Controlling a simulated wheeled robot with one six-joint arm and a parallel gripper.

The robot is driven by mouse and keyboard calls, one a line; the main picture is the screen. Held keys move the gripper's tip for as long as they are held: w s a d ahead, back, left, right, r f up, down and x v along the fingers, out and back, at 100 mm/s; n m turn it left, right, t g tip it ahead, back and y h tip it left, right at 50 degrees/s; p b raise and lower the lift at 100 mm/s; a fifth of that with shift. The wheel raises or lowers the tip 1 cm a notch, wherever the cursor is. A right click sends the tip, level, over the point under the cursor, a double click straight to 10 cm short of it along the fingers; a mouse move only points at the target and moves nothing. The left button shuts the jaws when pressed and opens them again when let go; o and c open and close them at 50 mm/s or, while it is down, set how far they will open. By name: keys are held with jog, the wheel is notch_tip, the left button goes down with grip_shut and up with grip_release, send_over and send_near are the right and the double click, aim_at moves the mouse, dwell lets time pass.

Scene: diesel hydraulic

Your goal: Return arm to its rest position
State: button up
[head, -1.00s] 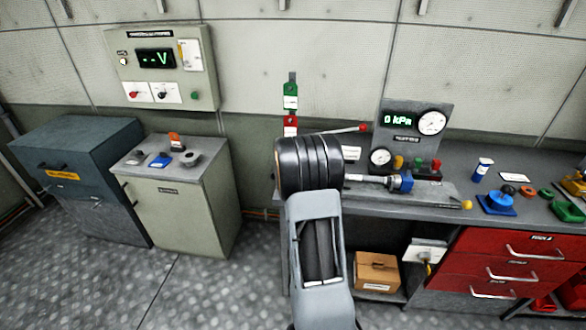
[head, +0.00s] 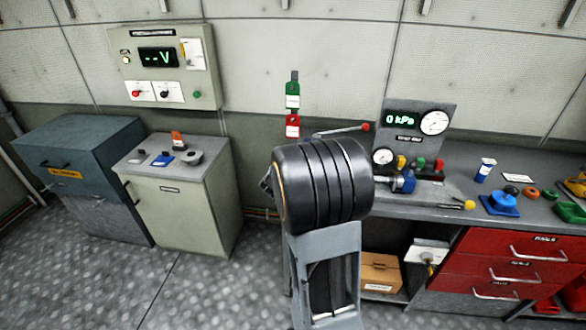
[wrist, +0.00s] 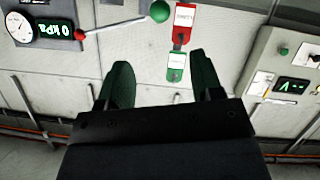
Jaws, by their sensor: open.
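My gripper (wrist: 160,88) shows in the wrist view with its two dark green fingers spread wide apart and nothing between them. Past the fingertips are the wall and the hanging red tag (wrist: 181,22) and green tag (wrist: 176,66). In the head view my arm is raised in the middle, its thick black joint in front of the workbench (head: 420,205). The gripper itself is hidden there behind my arm.
The bench holds a gauge panel (head: 418,120), a lever with a red knob (head: 365,127) and a blue part (head: 500,203). A beige cabinet (head: 180,205) and a dark blue-grey cabinet (head: 75,165) stand left. The floor (head: 215,290) between is clear.

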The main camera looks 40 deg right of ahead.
dwell(0.3)
jog(key=s+a+f+n+y, duration=0.1)
jog(key=a+f+y, duration=0.1)
jog(key=a+y, duration=0.4)
jog(key=s+a+f+n+y, duration=0.1)
jog(key=a+f+y, duration=0.15)
jog(key=a, duration=0.55)
jog(key=s+a+r+n+g+y, duration=0.1)
jog(key=s+a+r+n, duration=0.1)
jog(key=s+a+r, duration=0.2)
jog(key=s+a+r+n+g+y, duration=0.1)
jog(key=s+a+r+n+g, duration=0.1)
jog(key=s+a, duration=0.7)
jog(key=shift+s+a+r+n, duration=0.25)
jog(key=shift+s+r+n, duration=0.35)
jog(key=shift+s+r, duration=0.75)
